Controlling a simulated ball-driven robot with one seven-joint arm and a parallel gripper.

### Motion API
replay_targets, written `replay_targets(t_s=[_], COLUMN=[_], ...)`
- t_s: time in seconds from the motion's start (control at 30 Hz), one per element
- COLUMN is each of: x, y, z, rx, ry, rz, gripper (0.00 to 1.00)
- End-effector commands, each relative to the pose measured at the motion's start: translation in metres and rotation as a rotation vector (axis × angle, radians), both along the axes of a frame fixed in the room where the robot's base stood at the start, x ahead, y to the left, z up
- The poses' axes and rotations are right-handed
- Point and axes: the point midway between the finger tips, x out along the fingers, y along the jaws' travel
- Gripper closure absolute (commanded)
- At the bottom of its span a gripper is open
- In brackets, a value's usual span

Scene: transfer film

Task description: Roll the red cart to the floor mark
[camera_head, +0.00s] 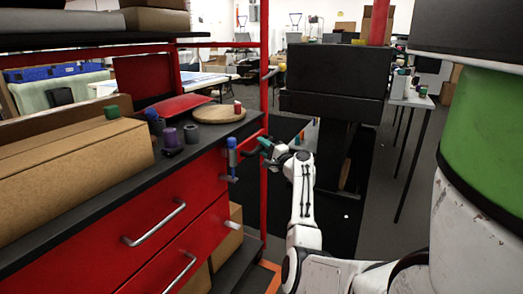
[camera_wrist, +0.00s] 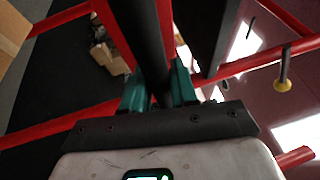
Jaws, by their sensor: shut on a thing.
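The red cart (camera_head: 140,225) fills the left of the head view, with drawers, silver handles, a black top and red posts. My gripper (camera_head: 267,149) is at the cart's right end, beside a red post. In the wrist view, the teal fingers of my gripper (camera_wrist: 159,92) are shut around a dark bar (camera_wrist: 150,40) at this end of the cart. An orange strip (camera_head: 272,268) shows on the floor by the cart's lower right corner; most of it is out of view, so I cannot tell its full shape.
A black cabinet (camera_head: 335,75) stands beyond my gripper. A grey table (camera_head: 412,100) is at right. Dark floor shows between them.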

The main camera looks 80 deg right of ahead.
Motion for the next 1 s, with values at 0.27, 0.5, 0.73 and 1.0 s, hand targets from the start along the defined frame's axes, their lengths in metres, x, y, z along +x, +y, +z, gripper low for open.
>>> replay_targets(t_s=[0.27, 0.5, 0.73, 1.0], x=[-0.008, -0.004, -0.003, -0.032], y=[-0.003, -0.001, 0.0, 0.021], z=[-0.004, -0.002, -0.002, -0.008], rx=[0.005, 0.002, 0.001, 0.004], ry=[0.001, 0.001, 0.001, 0.003], rz=[-0.014, -0.007, -0.004, -0.007], gripper=[0.7, 0.52, 0.52, 0.52])
